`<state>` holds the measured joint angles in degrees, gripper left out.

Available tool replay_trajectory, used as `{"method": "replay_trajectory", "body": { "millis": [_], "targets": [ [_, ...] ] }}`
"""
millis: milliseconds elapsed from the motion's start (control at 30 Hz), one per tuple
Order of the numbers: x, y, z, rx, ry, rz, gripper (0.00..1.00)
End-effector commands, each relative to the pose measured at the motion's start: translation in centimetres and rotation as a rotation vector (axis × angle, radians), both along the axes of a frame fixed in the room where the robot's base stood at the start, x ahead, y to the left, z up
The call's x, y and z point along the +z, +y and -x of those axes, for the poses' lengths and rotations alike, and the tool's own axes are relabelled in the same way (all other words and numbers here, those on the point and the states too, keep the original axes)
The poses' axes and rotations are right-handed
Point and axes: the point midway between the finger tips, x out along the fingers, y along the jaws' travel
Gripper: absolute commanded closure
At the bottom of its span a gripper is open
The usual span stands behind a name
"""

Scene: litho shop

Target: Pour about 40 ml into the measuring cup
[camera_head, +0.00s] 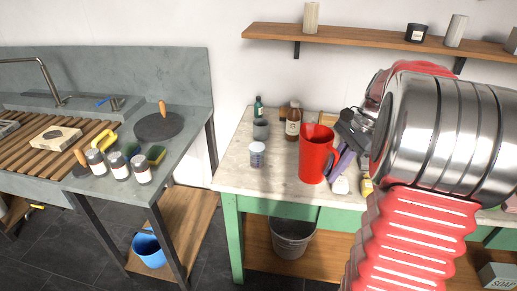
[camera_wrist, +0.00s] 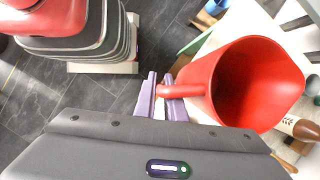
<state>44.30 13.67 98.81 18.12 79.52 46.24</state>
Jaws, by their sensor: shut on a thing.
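A red jug (camera_head: 316,153) is upright at the front of the worktop. I cannot tell whether its base touches the surface. My gripper (camera_head: 344,160), with purple fingers, is shut on the jug's handle at its right side. In the wrist view my gripper (camera_wrist: 160,92) pinches the handle beside the wide-mouthed jug (camera_wrist: 235,85). No liquid can be made out inside. A small clear cup with bluish markings (camera_head: 257,154), which looks like the measuring cup, stands left of the jug, apart from it. Its contents are too small to tell.
Behind stand a brown bottle (camera_head: 293,122), a dark green bottle (camera_head: 258,107) and a grey cup (camera_head: 261,129). A shelf (camera_head: 370,40) hangs above.

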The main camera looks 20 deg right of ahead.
Motion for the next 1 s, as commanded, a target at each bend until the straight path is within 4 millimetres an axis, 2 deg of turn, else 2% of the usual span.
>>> {"method": "replay_trajectory", "body": {
  "millis": [267, 467, 767, 1000],
  "targets": [
    [-0.9, 1.7, -2.7, 0.361, 0.002, 0.001, 1.0],
    [-2.0, 3.7, -5.1, 0.617, 0.004, -0.002, 1.0],
    [-4.0, 7.4, -8.5, 0.928, 0.009, -0.01, 1.0],
    [-5.7, 11.1, -11.0, 1.138, 0.013, -0.015, 1.0]
  ]
}}
